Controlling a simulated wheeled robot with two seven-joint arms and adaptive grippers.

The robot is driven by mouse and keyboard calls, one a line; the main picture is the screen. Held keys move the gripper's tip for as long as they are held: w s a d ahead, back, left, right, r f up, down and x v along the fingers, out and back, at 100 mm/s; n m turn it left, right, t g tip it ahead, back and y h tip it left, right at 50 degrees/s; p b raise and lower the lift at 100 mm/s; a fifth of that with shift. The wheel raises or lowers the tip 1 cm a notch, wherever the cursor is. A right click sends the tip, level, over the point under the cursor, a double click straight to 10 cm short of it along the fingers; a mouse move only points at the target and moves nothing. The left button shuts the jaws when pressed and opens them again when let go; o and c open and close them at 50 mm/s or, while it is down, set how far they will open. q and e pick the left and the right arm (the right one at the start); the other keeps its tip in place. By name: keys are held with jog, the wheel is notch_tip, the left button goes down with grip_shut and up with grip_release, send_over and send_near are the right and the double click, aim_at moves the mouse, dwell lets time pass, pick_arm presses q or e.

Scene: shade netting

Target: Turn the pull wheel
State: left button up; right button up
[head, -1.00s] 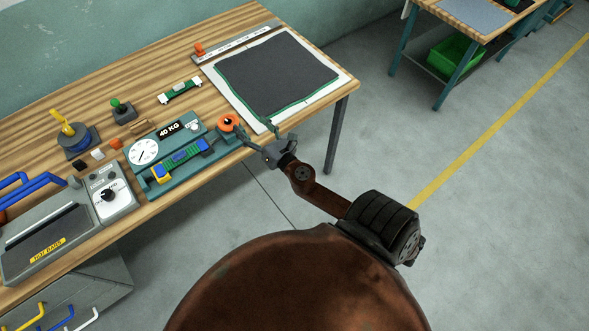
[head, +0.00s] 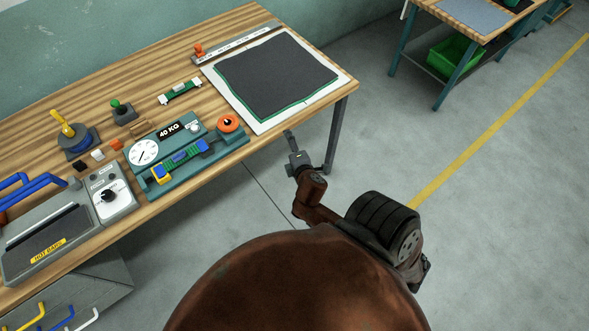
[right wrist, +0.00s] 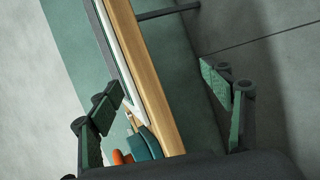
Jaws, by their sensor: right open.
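The pull wheel (head: 228,122) is a small orange wheel with a dark centre, at the right end of a teal tester (head: 165,178) with a round dial and a "40 KG" plate. A green and blue strap piece (head: 184,154) lies along the tester. My right gripper (head: 291,140) is off the table's front edge, to the right of the wheel and apart from it. In the right wrist view my right gripper (right wrist: 167,90) is open and empty, its fingers wide apart. An orange part, likely the wheel (right wrist: 119,157), shows low there, partly hidden. My left gripper is out of view.
A dark net sheet on a white board (head: 245,117) lies at the table's right end. A grey hot-bar machine (head: 48,243), a yellow-handled tool (head: 66,128) and a green-knobbed block (head: 122,112) stand to the left.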

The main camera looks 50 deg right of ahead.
jog(key=s+a+f+m+g+y, duration=0.1)
jog(key=s+a+f+m+g, duration=0.1)
jog(key=f, duration=0.9)
jog(key=shift+s+m+g+y+p, duration=0.3)
jog(key=shift+s+m+g+p, duration=0.1)
jog(key=shift+s+m, duration=0.25)
dwell(0.7)
jog(key=s+a+f+m+g+y, duration=0.15)
jog(key=s+f, duration=0.25)
jog(key=f, duration=0.6)
jog(key=s+a+f+g+y, duration=0.1)
jog(key=s+a+f, duration=0.25)
jog(key=f, duration=0.55)
jog(key=s+a+f+m+g+y, duration=0.1)
jog(key=s+f, duration=0.4)
jog(key=f, duration=0.5)
jog(key=s+a+f+m+g, duration=0.1)
jog(key=s+f, duration=0.3)
jog(key=s, duration=0.4)
jog(key=s+a+f+m+g+y, duration=0.1)
jog(key=s+a+f+m, duration=0.1)
jog(key=s+f, duration=0.3)
jog(key=s+a+f+m+g+y, duration=0.1)
jog(key=s+a+f, duration=0.2)
jog(key=s, duration=0.8)
notch_tip(320, 180, down, 2)
jog(key=shift+a+f+m, duration=0.1)
jog(key=shift+a+m, duration=0.15)
jog(key=shift+m, duration=0.05)
jog(key=shift+g, duration=0.25)
